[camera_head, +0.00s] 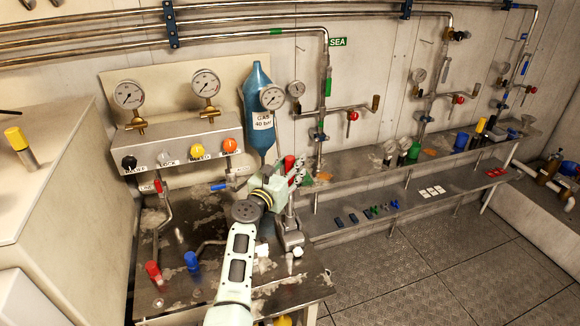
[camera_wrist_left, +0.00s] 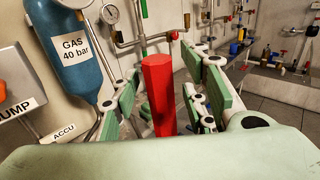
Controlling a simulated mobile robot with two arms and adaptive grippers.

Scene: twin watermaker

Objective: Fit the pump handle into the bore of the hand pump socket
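A red hexagonal grip (camera_wrist_left: 160,95), which looks like the pump handle, stands nearly upright between the finger pads of my left gripper (camera_wrist_left: 168,100) in the left wrist view. The green pads are spread apart, with visible gaps on both sides of the grip. In the head view the red top (camera_head: 289,163) shows just beyond my left gripper (camera_head: 284,184). A grey metal fitting, possibly the hand pump socket (camera_head: 291,238), stands on the bench below. My gripper and arm hide the handle's lower part, and I cannot see the bore. My right gripper is not in view.
The steel bench (camera_head: 215,285) carries a red-capped lever (camera_head: 153,270) and a blue-capped one (camera_head: 192,261). A gauge panel (camera_head: 185,142) and a blue gas bottle (camera_head: 258,105) stand behind. A long shelf (camera_head: 350,172) runs right; the floor is clear.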

